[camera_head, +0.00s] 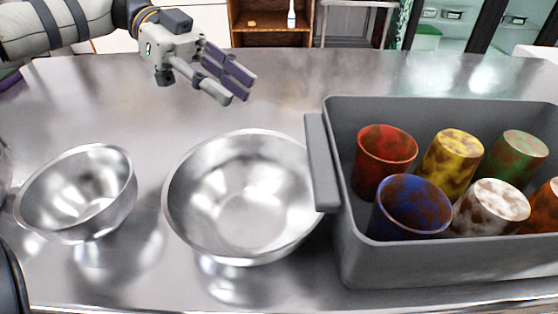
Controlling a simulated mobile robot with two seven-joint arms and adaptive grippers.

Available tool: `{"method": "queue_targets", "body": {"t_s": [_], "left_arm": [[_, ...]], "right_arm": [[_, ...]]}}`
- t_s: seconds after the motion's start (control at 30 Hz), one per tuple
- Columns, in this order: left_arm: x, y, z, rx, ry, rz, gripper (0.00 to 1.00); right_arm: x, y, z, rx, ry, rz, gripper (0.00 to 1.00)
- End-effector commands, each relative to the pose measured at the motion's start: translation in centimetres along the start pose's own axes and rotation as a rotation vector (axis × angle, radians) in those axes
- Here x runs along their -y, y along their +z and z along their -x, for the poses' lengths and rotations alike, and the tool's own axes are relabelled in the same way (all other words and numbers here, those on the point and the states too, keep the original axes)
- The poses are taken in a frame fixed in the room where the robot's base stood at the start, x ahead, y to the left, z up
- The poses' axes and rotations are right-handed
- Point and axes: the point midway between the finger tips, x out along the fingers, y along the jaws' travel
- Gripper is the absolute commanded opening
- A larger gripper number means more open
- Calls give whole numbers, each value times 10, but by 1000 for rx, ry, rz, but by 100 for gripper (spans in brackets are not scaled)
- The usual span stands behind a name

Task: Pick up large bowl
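The large bowl (242,200) is a shiny metal bowl, upright and empty, in the middle of the metal counter, just left of the grey bin. A smaller metal bowl (78,193) sits to its left, a gap between them, and looks tilted. My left gripper (238,91) comes in from the upper left and is above the counter, beyond the large bowl and apart from it. Its fingers are spread with nothing between them, so it is open and empty. My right gripper is not in view.
A grey bin (345,255) stands close to the large bowl's right side, its handle (321,163) beside the rim. It holds several stained cups, among them a red cup (385,160) and a blue cup (410,208). The counter (120,105) behind the bowls is clear.

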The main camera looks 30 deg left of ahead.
Motion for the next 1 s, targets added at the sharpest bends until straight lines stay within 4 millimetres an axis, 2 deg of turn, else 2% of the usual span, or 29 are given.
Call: {"method": "queue_targets", "body": {"t_s": [0.13, 0.37, 0.5, 0.63, 0.83, 0.87, 0.97, 1.0], "left_arm": [[-2, 0, -35, 1, 6, 0, 30], [0, 3, -69, 1, 5, 2, 30], [2, 8, -96, 2, 6, 2, 30], [2, 7, -110, 1, 2, 0, 30], [2, 7, -111, 1, -1, 0, 30], [2, 7, -111, 1, -1, 0, 25], [2, 7, -111, 1, -1, 0, 2], [2, 7, -111, 1, -1, 0, 0]], "right_arm": [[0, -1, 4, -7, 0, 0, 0], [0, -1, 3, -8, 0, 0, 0], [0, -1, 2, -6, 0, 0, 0], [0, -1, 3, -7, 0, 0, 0], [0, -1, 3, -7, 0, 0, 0], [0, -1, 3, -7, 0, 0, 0], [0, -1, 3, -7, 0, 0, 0], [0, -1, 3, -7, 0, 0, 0]]}}
